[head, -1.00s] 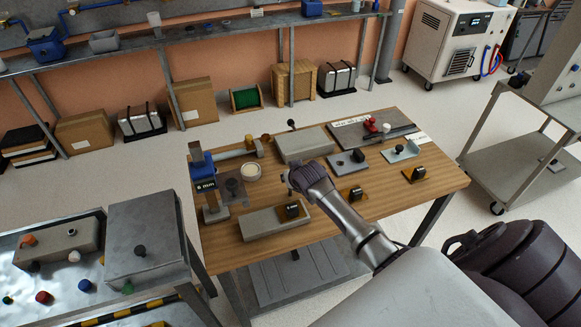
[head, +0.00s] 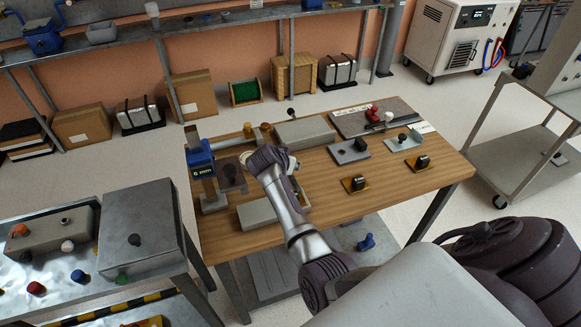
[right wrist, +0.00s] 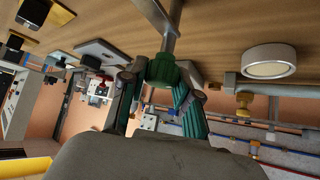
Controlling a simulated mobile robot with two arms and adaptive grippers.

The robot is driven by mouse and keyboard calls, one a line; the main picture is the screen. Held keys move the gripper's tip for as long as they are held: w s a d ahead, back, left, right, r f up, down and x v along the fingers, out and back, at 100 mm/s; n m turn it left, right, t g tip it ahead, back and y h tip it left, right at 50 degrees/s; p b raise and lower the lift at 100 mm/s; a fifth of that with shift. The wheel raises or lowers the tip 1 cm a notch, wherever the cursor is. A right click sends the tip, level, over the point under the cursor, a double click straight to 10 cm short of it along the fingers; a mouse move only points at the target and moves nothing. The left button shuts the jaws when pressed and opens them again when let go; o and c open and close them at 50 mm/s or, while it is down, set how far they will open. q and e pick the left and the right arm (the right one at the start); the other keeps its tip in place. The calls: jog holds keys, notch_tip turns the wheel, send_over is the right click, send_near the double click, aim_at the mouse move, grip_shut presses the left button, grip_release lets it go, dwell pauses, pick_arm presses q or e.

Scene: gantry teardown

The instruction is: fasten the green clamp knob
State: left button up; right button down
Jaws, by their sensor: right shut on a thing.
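In the right wrist view the green clamp knob (right wrist: 160,70) sits at the end of a grey metal stem (right wrist: 171,35). My right gripper (right wrist: 160,78) has its green-padded fingers on either side of the knob and is shut on it. In the head view my right arm reaches over the left part of the wooden table (head: 325,185), beside the blue-topped gauge post (head: 200,165). There my own wrist hides the knob and my fingertips. My left gripper is not in view.
A round cream-topped disc (right wrist: 270,62) is close to the gripper. A grey block (head: 304,132) lies behind it on the table. Black-knobbed pieces (head: 355,184) stand to the right, with bare wood around them. A side table with a grey box (head: 140,228) is at left.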

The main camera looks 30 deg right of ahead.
dwell(0.4)
jog(key=c, duration=0.8)
grip_release()
jog(key=shift+r, duration=0.1)
notch_tip(320, 180, up, 10)
jog(key=shift+f, duration=0.1)
